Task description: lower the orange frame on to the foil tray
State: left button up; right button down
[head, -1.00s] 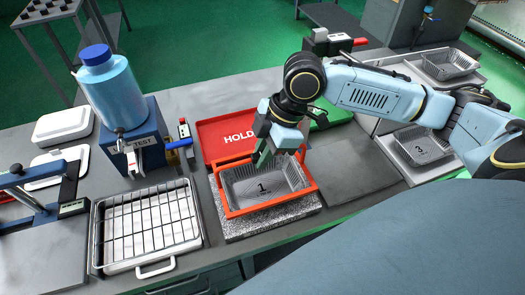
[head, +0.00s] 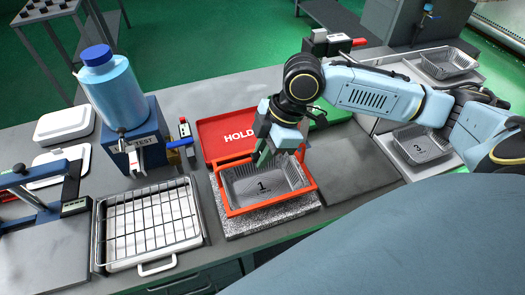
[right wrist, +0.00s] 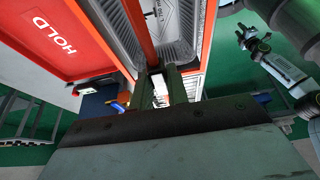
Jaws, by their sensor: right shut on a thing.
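The orange frame (head: 272,207) is a thin open rectangle around the top of the foil tray (head: 256,174), a silver tray marked 1. I cannot tell whether the frame touches the tray's rim. The tray rests on a speckled grey slab (head: 235,226). My right gripper (head: 266,160) is shut on the frame at its far side. In the right wrist view the fingers (right wrist: 160,85) close on an orange bar (right wrist: 138,30), with the foil tray (right wrist: 176,20) beyond. The grip hides part of the frame's far side.
A red HOLD tray (head: 222,128) lies just behind the frame. A wire rack (head: 148,222) and a blue TEST stand with bottle (head: 114,90) are to the left. A bare dark plate (head: 360,165) and foil tray 3 (head: 421,146) are to the right.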

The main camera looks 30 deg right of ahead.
jog(key=shift+f+b, duration=0.6)
jog(key=shift+f, duration=2.25)
dwell(1.1)
jog(key=c, duration=1.3)
grip_release()
jog(key=p+v, duration=0.1)
jog(key=v, duration=1.2)
jog(key=shift+s+d+r, duration=0.1)
jog(key=shift+r, duration=0.05)
